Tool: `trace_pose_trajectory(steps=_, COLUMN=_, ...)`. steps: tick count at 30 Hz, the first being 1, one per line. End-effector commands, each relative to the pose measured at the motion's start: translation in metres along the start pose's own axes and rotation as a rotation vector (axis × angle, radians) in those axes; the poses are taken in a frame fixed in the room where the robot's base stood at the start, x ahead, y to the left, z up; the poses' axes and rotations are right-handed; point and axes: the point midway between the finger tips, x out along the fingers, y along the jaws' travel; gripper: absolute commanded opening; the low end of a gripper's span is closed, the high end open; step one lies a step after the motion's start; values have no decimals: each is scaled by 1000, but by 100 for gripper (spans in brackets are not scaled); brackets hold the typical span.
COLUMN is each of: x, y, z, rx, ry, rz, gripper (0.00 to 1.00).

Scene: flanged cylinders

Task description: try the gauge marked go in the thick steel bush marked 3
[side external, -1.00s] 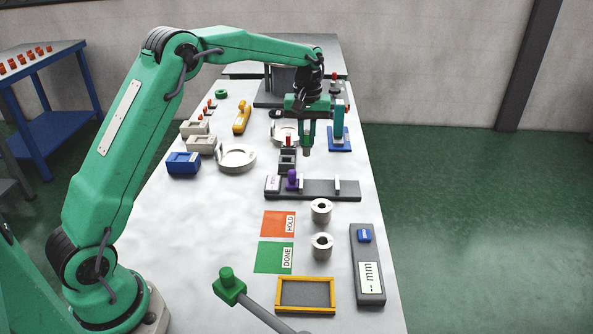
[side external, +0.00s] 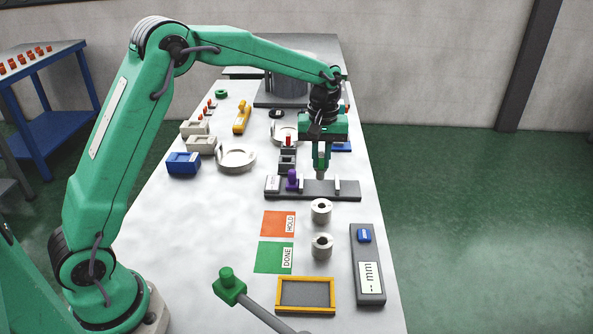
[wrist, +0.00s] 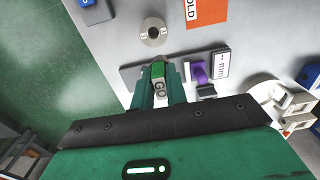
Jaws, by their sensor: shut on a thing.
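My gripper (side external: 321,163) is shut on the go gauge, a grey plug with a green body lettered GO. The gauge (wrist: 158,72) sits between both fingers in the wrist view, and its grey end (side external: 320,175) points down in the side view. It hangs at the dark grey rack (side external: 350,190); I cannot tell whether it touches it. Two thick steel bushes stand upright on the table, one nearer the rack (side external: 321,211) and one further toward the camera (side external: 322,246). The nearer one also shows in the wrist view (wrist: 152,33). Their marks are too small to read.
A purple-handled piece (side external: 292,180) stands on the rack's left part. Orange HOLD (side external: 275,224) and green DONE (side external: 270,257) cards lie left of the bushes.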

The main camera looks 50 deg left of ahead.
Motion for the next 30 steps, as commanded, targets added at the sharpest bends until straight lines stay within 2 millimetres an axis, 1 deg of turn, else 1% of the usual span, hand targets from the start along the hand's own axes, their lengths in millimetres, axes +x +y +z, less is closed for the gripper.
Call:
trace_pose_trajectory(steps=1, x=1, y=3, z=9, rx=4, ry=1, rz=1, gripper=0)
trace_pose_trajectory(steps=3, x=2, y=5, z=18, rx=2, ry=0, rz=0, gripper=0)
trace_pose_trajectory(steps=7, x=4, y=7, z=27, rx=1, ry=1, rz=2, gripper=0)
trace_pose_trajectory(steps=19, x=8, y=7, z=28, rx=-1, ry=0, rz=0, gripper=0)
trace_pose_trajectory(steps=30, x=24, y=7, z=28, rx=0, ry=0, rz=0, gripper=0)
